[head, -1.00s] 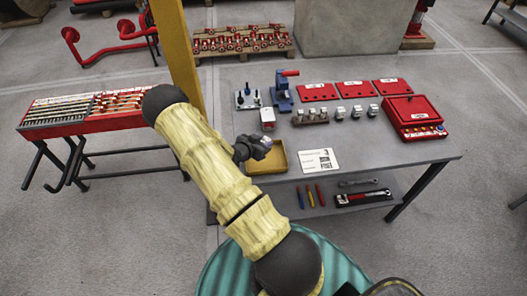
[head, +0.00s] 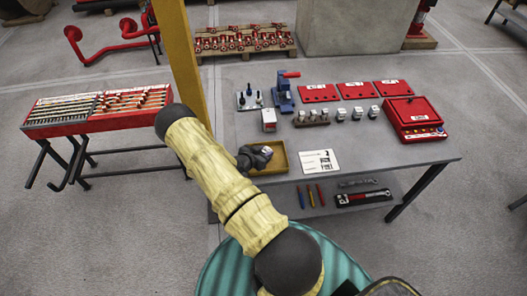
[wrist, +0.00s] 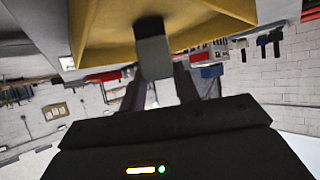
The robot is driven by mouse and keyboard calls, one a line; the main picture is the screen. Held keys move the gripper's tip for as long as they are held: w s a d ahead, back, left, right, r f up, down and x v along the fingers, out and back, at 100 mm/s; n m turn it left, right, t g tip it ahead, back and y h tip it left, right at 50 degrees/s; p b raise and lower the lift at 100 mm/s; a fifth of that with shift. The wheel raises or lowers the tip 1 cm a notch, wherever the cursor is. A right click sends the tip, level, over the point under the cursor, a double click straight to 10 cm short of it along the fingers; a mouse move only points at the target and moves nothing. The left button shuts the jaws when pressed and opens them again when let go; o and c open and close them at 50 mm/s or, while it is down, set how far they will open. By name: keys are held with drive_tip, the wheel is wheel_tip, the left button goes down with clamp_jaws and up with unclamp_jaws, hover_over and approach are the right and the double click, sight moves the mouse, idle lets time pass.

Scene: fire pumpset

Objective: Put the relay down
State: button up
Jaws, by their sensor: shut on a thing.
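My gripper (head: 262,155) is at the yellow tray (head: 284,160) on the front left of the grey table. It is shut on the relay (head: 267,150), a small block whose pale top shows between the fingers. In the wrist view the relay (wrist: 153,52) is a grey block at the fingertips, against the yellow tray (wrist: 215,28). I cannot tell whether the relay touches the tray floor. My arm hides the tray's left part.
A white printed card (head: 319,162) lies right of the tray. A red-and-white box (head: 269,120) stands behind it. Several similar blocks (head: 357,113), red plates (head: 356,90), a blue press (head: 283,95) and a red case (head: 413,117) occupy the table's back. The front right is clear.

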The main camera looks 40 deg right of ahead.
drive_tip(key=shift+f, duration=0.15)
drive_tip(key=o, duration=1)
drive_tip(key=shift+r, duration=0.2)
drive_tip(key=shift+a, duration=0.25)
drive_tip(key=b+v, duration=0.3)
drive_tip(key=v, duration=0.8)
drive_tip(key=shift+a, duration=0.25)
